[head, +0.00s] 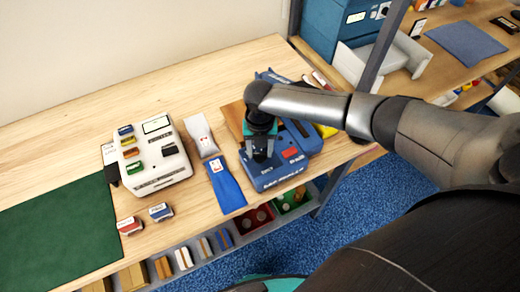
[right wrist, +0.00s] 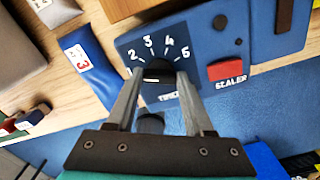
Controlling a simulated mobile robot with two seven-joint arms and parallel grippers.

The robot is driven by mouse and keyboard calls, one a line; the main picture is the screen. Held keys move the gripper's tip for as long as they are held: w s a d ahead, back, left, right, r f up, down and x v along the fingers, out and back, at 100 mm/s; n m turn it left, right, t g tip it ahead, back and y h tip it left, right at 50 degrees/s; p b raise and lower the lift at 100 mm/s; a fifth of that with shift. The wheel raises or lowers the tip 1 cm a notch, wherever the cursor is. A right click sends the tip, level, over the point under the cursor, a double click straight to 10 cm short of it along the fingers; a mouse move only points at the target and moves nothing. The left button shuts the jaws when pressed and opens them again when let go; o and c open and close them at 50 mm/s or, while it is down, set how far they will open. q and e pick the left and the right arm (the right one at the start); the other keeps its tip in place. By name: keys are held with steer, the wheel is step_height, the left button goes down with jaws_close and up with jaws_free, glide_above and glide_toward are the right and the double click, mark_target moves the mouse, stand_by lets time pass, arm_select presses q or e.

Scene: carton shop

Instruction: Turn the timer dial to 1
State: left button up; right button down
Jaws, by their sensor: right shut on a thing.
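The timer dial (right wrist: 157,74) is a dark round knob on the blue sealer (head: 268,178), with the numbers 2, 3, 4 and 5 showing around its far side in the right wrist view. My right gripper (right wrist: 158,82) is shut on the dial, one finger on each side. In the head view my right gripper (head: 260,150) points down over the sealer and hides the dial. My left gripper is not in view.
A red button (right wrist: 225,70) labelled SEALER sits right of the dial. A blue pouch (head: 226,186) and a grey pouch (head: 201,135) lie left of the sealer. A white machine (head: 153,158) stands farther left, near a green mat (head: 60,235). Bins hang below the bench's front edge.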

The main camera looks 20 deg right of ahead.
mark_target(260, 154)
steer(key=shift+n, duration=0.7)
steer(key=shift+c, duration=1.4)
jaws_free()
steer(key=shift+r, duration=0.1)
step_height(260, 154, up, 15)
steer(key=shift+a, duration=0.1)
